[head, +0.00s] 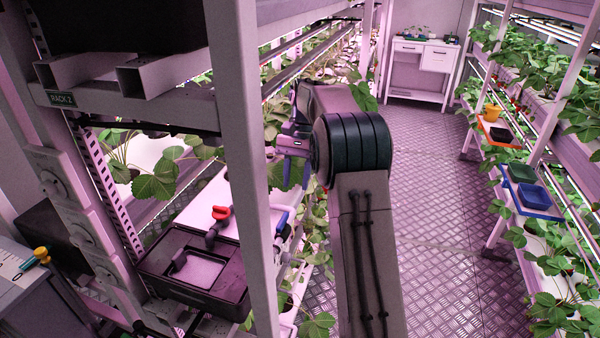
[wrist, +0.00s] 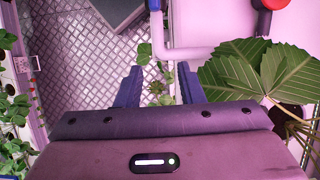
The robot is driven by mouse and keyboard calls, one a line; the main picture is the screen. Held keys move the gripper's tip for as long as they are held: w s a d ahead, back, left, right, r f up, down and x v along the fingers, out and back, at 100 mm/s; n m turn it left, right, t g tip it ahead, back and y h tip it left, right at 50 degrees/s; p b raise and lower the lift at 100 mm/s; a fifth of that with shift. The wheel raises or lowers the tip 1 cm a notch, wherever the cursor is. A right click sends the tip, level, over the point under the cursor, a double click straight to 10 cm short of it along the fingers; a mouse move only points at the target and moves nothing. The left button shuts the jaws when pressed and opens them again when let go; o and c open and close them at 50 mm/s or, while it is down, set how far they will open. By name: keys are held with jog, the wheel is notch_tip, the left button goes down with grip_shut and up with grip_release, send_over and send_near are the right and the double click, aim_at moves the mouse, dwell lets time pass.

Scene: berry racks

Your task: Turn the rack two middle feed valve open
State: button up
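The rack two sign (head: 62,99) is on the near left rack in the head view. Below it, a valve with a red handle (head: 221,212) sits on a grey pipe by a black tray.
A rack post (head: 241,170) stands between the red handle and my arm. The black tray (head: 165,283) is below the handle. Large leaves (wrist: 250,68) are right of my fingers. The aisle floor (head: 430,200) is clear; another plant rack with coloured trays lines its right side.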

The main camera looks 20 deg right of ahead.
jog(key=shift+w+d, duration=0.45)
jog(key=shift+w, duration=0.2)
jog(key=shift+w+d, duration=0.45)
jog(key=shift+w, duration=0.15)
jog(key=shift+s, duration=0.1)
